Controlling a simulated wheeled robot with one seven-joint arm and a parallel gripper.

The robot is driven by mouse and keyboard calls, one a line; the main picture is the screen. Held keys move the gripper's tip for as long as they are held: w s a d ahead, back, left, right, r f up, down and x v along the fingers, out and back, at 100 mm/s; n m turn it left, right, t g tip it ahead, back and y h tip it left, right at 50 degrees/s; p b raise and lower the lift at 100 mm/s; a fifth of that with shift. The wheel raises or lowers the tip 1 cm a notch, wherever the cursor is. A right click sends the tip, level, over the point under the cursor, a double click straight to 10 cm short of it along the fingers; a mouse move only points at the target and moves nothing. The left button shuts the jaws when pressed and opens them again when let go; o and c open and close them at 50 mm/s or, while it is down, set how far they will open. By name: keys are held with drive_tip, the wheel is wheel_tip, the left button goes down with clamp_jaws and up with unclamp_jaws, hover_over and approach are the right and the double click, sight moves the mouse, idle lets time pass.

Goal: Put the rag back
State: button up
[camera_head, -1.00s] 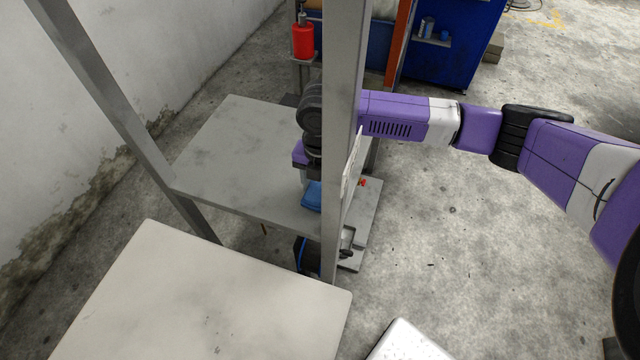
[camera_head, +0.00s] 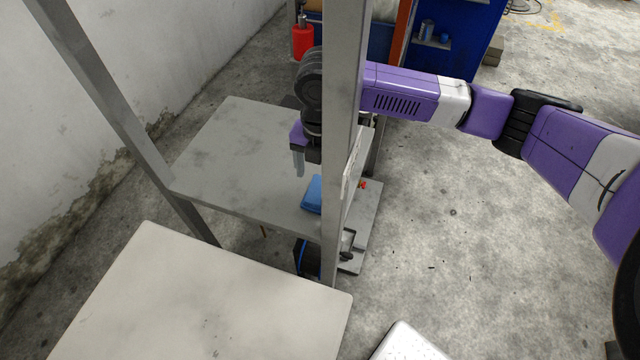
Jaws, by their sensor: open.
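The blue rag (camera_head: 313,194) lies on the grey shelf surface (camera_head: 235,165), near its right front edge and close beside the upright post. The post hides part of the rag's right side. My gripper (camera_head: 299,163) points down above the shelf, a little above and behind the rag and apart from it. One grey finger shows clearly; the other is hidden. The gripper is open, with nothing seen in it.
A grey metal post (camera_head: 342,120) stands right in front of my wrist. A pale table (camera_head: 200,300) fills the front left. A red bottle (camera_head: 302,40) stands at the back. Most of the grey shelf is bare.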

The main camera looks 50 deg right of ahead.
wheel_tip(320, 180, up, 6)
idle(0.4)
idle(0.4)
